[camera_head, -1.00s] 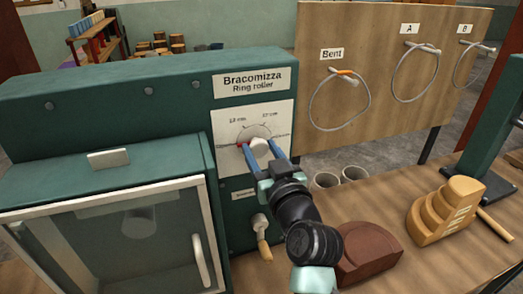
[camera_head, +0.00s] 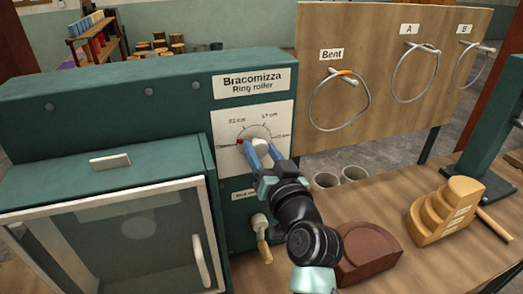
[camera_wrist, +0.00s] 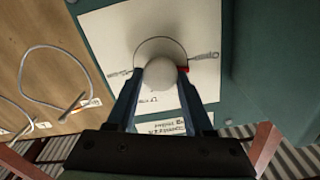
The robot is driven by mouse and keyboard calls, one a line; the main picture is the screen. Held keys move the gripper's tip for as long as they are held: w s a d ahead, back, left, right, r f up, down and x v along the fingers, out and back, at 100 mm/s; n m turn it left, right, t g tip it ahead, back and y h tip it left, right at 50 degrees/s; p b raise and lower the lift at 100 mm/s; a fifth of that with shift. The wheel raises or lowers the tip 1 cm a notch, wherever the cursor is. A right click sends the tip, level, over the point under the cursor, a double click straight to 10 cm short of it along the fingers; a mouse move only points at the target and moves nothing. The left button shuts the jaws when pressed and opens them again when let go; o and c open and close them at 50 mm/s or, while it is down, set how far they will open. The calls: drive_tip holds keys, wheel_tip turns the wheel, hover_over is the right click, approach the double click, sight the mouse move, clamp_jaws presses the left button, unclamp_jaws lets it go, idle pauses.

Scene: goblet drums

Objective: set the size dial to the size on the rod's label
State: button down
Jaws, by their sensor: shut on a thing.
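The size dial (camera_head: 261,134) is a pale round knob on a white panel on the front of the green ring roller (camera_head: 90,95). Two scale marks above it seem to read 22 cm and 17 cm; marks at the sides are too small to read. My gripper (camera_head: 264,153) is shut on the knob, one finger on each side. The wrist view shows the knob (camera_wrist: 160,75) between the blue fingertips (camera_wrist: 158,88). A red pointer (camera_head: 240,142) shows left of the knob, and right of it in the wrist view (camera_wrist: 183,69). I see no labelled rod.
A glass-fronted door (camera_head: 125,240) is on the roller's left. A small handle (camera_head: 262,240) hangs below the dial. A brown block (camera_head: 367,253) and stepped wooden block (camera_head: 445,212) sit on the bench. Hoops hang on a board (camera_head: 385,60) labelled Bent, A and B.

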drive_tip(key=m+p, duration=0.1)
drive_tip(key=m, duration=0.3)
drive_tip(key=shift+m, duration=0.3)
drive_tip(key=shift+d+f+m+p, duration=0.15)
drive_tip(key=shift+m+p, duration=0.45)
drive_tip(key=shift+m, duration=1.2)
drive_tip(key=shift+c, duration=1.6)
unclamp_jaws()
drive_tip(key=b+v, duration=0.3)
drive_tip(key=v, duration=1)
